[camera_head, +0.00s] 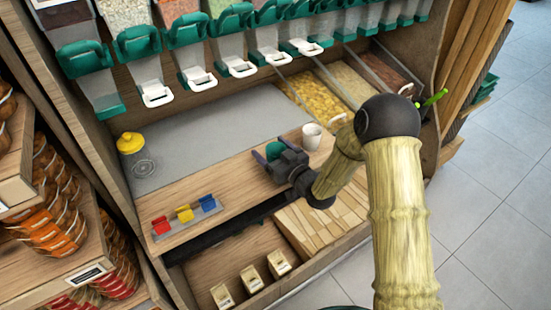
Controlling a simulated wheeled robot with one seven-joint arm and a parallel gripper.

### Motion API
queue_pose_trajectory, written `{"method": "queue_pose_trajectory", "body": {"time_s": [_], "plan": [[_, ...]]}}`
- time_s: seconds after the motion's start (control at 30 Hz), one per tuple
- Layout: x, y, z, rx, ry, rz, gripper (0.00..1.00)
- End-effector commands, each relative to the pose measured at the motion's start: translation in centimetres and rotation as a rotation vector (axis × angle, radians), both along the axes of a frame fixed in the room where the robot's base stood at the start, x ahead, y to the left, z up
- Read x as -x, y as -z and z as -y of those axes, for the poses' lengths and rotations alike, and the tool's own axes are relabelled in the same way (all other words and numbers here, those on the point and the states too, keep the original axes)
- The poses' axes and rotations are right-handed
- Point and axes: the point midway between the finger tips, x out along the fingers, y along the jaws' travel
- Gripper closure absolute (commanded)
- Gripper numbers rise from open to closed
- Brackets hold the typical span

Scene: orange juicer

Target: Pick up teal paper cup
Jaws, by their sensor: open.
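A small teal object, which looks like the teal paper cup (273,151), stands on the wooden counter ledge (235,183) near the middle of the view. My gripper (269,150) reaches in from the right, with its open fingers at the cup, seemingly one on each side. The gripper hides the cup's lower front. I cannot tell whether the fingers touch it.
A white cup (312,136) stands close to the right of my gripper. A rack with red, yellow and blue pieces (184,214) is at the ledge's left. A yellow-lidded jar (131,143) stands farther back. Dispensers with teal handles (187,30) hang above.

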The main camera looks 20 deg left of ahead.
Motion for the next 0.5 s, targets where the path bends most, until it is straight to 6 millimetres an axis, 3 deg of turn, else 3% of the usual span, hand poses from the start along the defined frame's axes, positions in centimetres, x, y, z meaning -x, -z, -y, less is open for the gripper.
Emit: {"method": "queue_pose_trajectory", "body": {"time_s": [0.47,0.5], "plan": [[0.03,0.01,0.04,0.0,0.0,0.0,0.23],[0.03,0.01,0.04,0.0,0.0,0.0,0.3]]}}
